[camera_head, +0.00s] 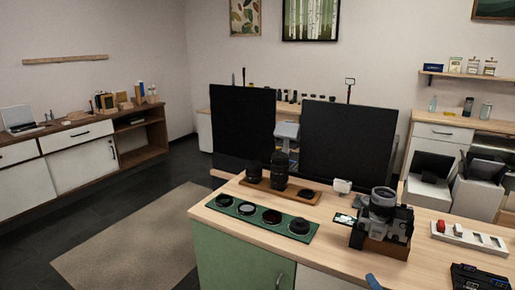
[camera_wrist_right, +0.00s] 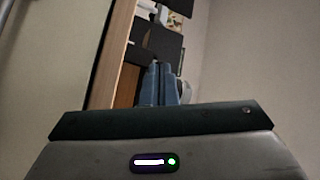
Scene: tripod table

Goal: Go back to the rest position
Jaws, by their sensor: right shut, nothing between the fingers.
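My right gripper (camera_head: 373,282) shows only as a small blue tip at the bottom edge of the head view, in front of the table (camera_head: 332,228). In the right wrist view its two blue fingers (camera_wrist_right: 160,72) are together with nothing between them. My left gripper is in neither view. On the table, a grey and black camera (camera_head: 383,205) sits on a brown wooden block (camera_head: 379,246), beyond and above the blue tip in the picture.
A green tray (camera_head: 267,218) holds several round filters. Behind it, a wooden board (camera_head: 262,185) carries black lenses. A white slotted holder (camera_head: 468,238) and a black case (camera_head: 481,279) are at the right. Two dark panels (camera_head: 347,140) stand behind. Floor at left is open.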

